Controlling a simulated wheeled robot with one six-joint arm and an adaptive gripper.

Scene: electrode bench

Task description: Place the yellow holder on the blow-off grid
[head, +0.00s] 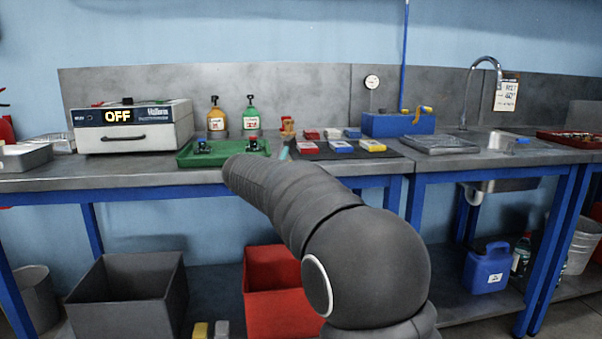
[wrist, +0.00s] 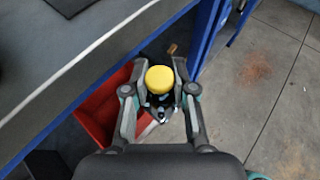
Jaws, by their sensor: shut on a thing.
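In the wrist view my gripper (wrist: 161,88) is shut on the yellow holder (wrist: 160,79), which shows a round yellow top with dark and metal parts below it. The holder is in the air just off the bench's front edge, with a red bin below. In the head view my arm hides the holder and nearly all of my gripper. A flat grey rack (head: 440,144), which looks like the blow-off grid, lies on the bench left of the sink. Its top looks empty.
A green tray (head: 184,156) bears two dark holders. A dark mat (head: 318,156) bears several red, blue and yellow boxes. A blue box (head: 385,124) stands behind the rack. A faucet (head: 482,62) rises right of it. A red bin (head: 268,290) stands under the bench.

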